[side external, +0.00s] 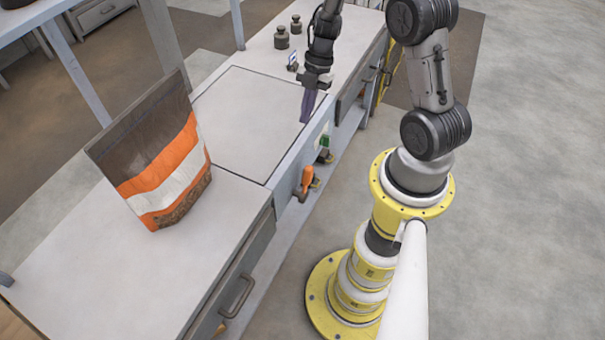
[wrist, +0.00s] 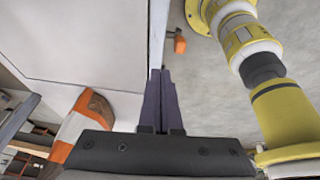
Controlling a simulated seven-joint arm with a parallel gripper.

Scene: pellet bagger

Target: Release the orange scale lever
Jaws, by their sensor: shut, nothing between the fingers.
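The orange scale lever (side external: 307,178) sits on the front face of the bench, below the edge of the scale plate (side external: 262,110). In the wrist view the orange lever (wrist: 180,44) shows near the top, ahead of the fingers and a little right. My gripper (side external: 305,120) points down over the scale plate's front right edge, up the bench from the lever and apart from it. In the wrist view my gripper's dark fingers (wrist: 162,72) are together with nothing between them.
A brown, orange and white pellet bag (side external: 165,165) stands on the bench left of the scale plate. A green lever (side external: 324,142) is on the front face near the orange one. Dark weights (side external: 281,38) stand at the back. A drawer handle (side external: 238,297) sticks out in front.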

